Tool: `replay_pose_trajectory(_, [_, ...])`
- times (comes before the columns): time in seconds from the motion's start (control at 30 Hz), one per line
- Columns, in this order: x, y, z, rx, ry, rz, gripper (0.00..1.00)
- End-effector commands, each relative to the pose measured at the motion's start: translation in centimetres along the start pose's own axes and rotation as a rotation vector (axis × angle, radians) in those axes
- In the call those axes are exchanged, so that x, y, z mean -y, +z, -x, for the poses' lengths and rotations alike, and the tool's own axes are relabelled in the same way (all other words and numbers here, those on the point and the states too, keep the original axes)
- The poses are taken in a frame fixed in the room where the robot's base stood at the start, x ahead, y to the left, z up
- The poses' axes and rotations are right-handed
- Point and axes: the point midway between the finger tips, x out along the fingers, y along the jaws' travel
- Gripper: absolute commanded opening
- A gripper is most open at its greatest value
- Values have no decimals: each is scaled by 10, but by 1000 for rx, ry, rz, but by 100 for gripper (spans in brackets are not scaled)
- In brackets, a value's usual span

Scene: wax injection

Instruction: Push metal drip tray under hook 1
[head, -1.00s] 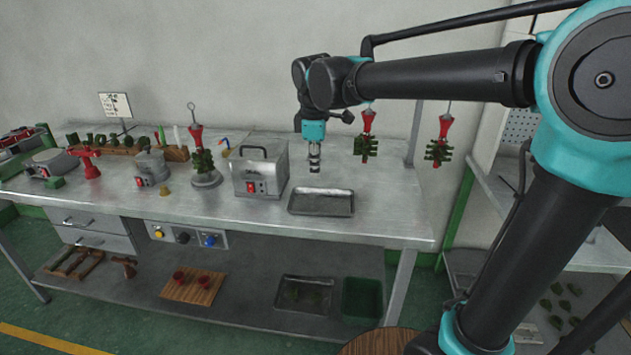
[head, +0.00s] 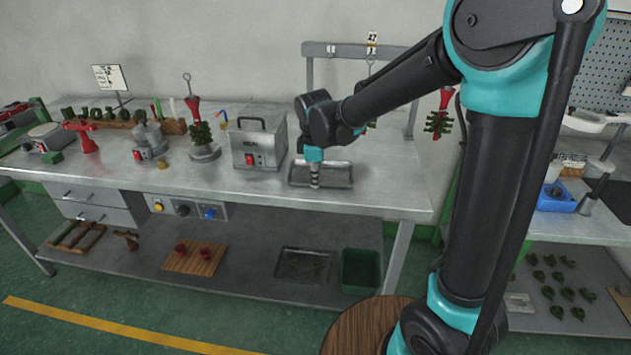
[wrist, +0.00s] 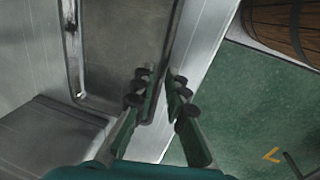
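The metal drip tray (head: 345,175) is a shallow grey rectangle lying on the workbench near its front edge. It also shows in the wrist view (wrist: 112,60). My gripper (head: 315,183) points down at the front rim of the tray. In the wrist view my gripper (wrist: 161,85) has its fingertips close together around the tray's rim line; I cannot tell whether they touch it. A hanging rack (head: 350,48) stands behind the tray with a small sign (head: 372,40). A red-topped green tree (head: 440,120) hangs at its right. Another hanging piece is mostly hidden behind my arm.
A metal box (head: 256,145) with a handle stands just left of the tray. A tree on a stand (head: 201,140) is further left. The bench top (head: 390,190) is clear right of the tray. A round wooden top (head: 350,325) stands in front of the bench.

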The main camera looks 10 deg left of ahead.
Motion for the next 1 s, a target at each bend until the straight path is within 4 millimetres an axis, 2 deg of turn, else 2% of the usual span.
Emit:
replay_pose_trajectory(0.17, [0,0,-11,0,0,0,13])
replay_pose_trajectory(0.47, [0,0,-12,0,0,0,13])
replay_pose_trajectory(0.6, [0,0,-12,0,0,0,0])
replay_pose_trajectory(1.0, [0,0,-12,0,0,-1,0])
